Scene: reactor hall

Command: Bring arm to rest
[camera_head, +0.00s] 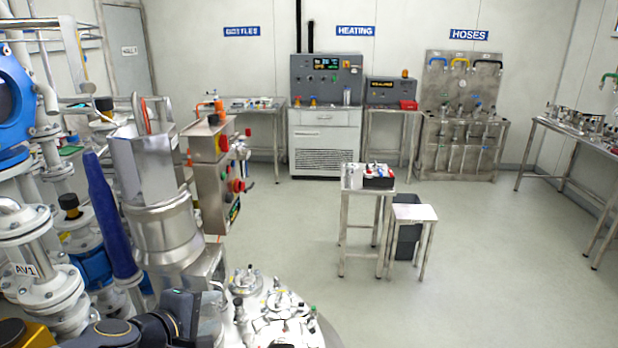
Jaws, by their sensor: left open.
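My left arm (125,332) comes in low from the left as black links along the bottom edge. My left gripper (212,308) is at its end, beside the silver reactor lid (268,328). It is open, and nothing shows between its fingers. Its fingertips are small against the metal fittings, so I cannot tell whether it touches them. My right gripper does not show.
A silver vessel (160,165), a blue hose-like column (108,215) and a control box (213,170) crowd the left. A small steel table (355,200) and stool (414,213) stand mid-room. Open floor (490,270) lies to the right.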

